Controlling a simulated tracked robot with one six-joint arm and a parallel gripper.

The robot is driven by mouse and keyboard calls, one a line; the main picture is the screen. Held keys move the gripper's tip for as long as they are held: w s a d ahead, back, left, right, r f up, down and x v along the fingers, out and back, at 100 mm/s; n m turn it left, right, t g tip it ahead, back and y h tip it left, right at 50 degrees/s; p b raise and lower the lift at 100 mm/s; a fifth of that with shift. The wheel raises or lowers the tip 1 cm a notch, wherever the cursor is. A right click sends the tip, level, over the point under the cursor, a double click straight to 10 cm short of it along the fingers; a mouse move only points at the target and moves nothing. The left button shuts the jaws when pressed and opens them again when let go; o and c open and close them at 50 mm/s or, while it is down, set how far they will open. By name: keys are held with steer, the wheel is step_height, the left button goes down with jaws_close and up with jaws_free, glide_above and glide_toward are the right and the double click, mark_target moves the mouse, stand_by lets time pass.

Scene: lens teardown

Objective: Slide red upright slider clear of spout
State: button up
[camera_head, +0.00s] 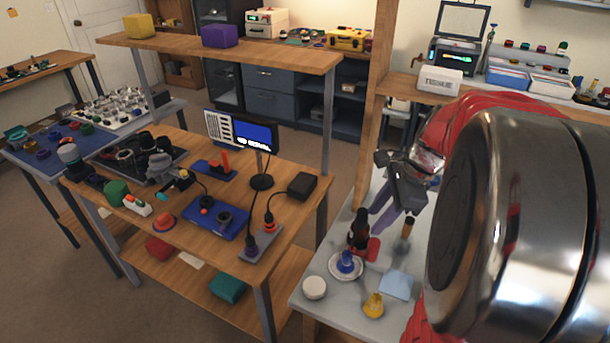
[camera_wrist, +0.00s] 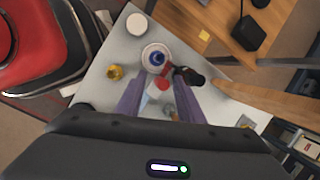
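A red upright piece (camera_head: 225,161) stands on a blue base (camera_head: 207,170) on the wooden table; I cannot tell for sure whether it is the slider. A smaller red piece (camera_head: 373,249) lies beside a dark bottle (camera_head: 359,230) on the grey bench, and the red piece also shows in the wrist view (camera_wrist: 163,82). No spout can be made out clearly. My gripper (camera_head: 377,220) has its purple fingers apart and points down over the grey bench. In the wrist view my gripper (camera_wrist: 159,78) is open, its fingertips close to the small red piece and the bottle (camera_wrist: 190,76).
On the grey bench are a white saucer (camera_head: 332,266) with a blue piece, a white puck (camera_head: 314,288), a yellow piece (camera_head: 373,304) and a light blue cloth (camera_head: 396,285). A wooden post (camera_head: 369,130) rises behind. The wooden table carries a small screen (camera_head: 240,131).

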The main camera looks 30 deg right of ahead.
mark_target(375, 242)
steer(key=s+d+f+m, duration=0.1)
steer(key=d+f+m, duration=0.1)
steer(key=d+m, duration=0.3)
steer(key=shift+s+d+f+y, duration=0.15)
steer(key=shift+d+f+y, duration=0.2)
steer(key=shift+d, duration=0.6)
steer(key=x, duration=1.3)
steer(key=shift+w+a+f, duration=0.1)
steer(key=shift+w+f, duration=0.2)
steer(key=shift+c, duration=0.3)
jaws_close()
